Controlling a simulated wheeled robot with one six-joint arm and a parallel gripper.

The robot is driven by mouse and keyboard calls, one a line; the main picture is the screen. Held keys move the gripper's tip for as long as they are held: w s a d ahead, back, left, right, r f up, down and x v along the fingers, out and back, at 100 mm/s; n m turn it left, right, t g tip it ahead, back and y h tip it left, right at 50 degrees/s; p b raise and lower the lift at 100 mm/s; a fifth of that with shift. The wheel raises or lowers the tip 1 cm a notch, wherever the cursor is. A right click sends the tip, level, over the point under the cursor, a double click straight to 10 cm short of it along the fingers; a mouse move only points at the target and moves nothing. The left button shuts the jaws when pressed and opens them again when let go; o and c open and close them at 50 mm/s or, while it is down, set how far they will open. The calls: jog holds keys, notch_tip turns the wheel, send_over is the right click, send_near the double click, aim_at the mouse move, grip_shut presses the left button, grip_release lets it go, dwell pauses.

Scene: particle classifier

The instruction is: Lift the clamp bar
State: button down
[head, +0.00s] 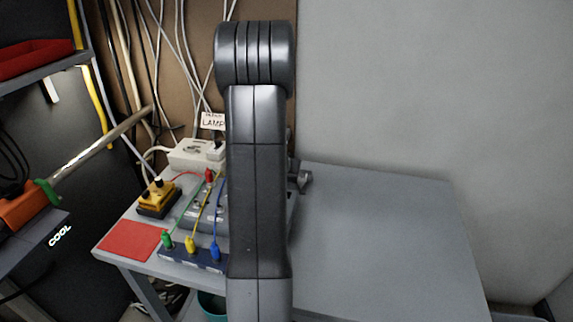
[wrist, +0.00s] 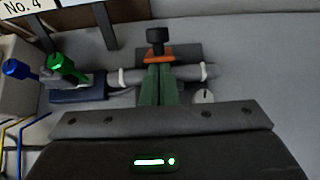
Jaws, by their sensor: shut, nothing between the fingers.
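In the wrist view, my gripper (wrist: 161,68) has its two green fingers together, with nothing between them. The tips point at an orange bar (wrist: 158,54), which I take for the clamp bar, lying across a grey tube (wrist: 200,73). A black knob (wrist: 158,36) stands on the bar. The fingers overlap the tube and the bar's near edge in the picture; I cannot tell whether they touch. In the head view my arm hides the gripper and most of the clamp; a dark knobbed part (head: 301,179) shows at the arm's right side.
A blue terminal block (wrist: 78,90) with a green plug (wrist: 68,69) sits left of the tube. In the head view, a yellow box (head: 158,198), cabled plugs and a red mat (head: 131,241) fill the table's left side. The grey table (head: 400,230) is clear on the right.

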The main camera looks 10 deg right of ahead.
jog(key=shift+w+r+p, duration=0.25)
jog(key=shift+r+p, duration=0.25)
jog(key=shift+p, duration=0.7)
jog(key=shift+w+d+r+p, duration=0.35)
jog(key=shift+w+r+p, duration=0.25)
jog(key=shift+p, duration=0.3)
jog(key=shift+w+d+r+p, duration=0.2)
jog(key=shift+w+r+p, duration=0.05)
jog(key=shift+w+p, duration=0.2)
jog(key=shift+w+d+r+p, duration=0.25)
jog(key=shift+w+p, duration=0.1)
jog(key=shift+w, duration=0.1)
jog(key=shift+w+d+r+p, duration=0.1)
jog(key=shift+w+d+p, duration=0.1)
jog(key=shift+w+p, duration=0.4)
jog(key=shift+w, duration=0.15)
